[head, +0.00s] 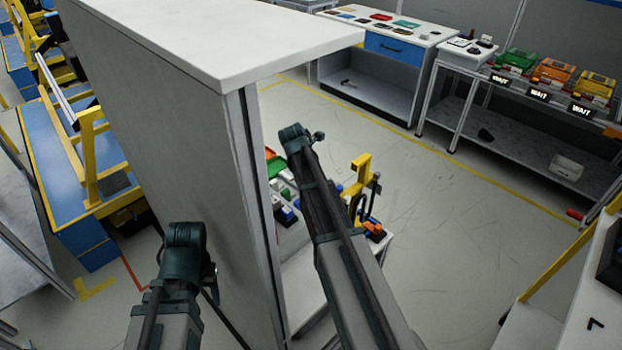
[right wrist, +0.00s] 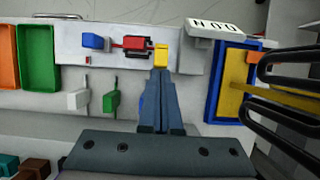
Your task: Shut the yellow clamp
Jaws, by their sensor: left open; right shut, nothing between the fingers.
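The yellow clamp (head: 361,163) stands upright on the small work table in the head view, with dark upright parts beside it. My right arm covers part of the table there. My right gripper (right wrist: 160,76) is shut and empty in the right wrist view, its tips at a small yellow block (right wrist: 161,55). A red part (right wrist: 134,44) in a dark bracket lies just left of the block. I cannot tell whether the block belongs to the clamp or whether the tips touch it. My left gripper (head: 186,243) is at the lower left, open, far from the clamp; its fingers are hard to make out.
A tall grey cabinet (head: 195,120) stands between my arms and hides part of the table. The right wrist view shows a green bin (right wrist: 38,55), a blue-rimmed yellow panel (right wrist: 225,75) and dark loop-shaped parts (right wrist: 285,60) close on the right. Open floor lies beyond the table.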

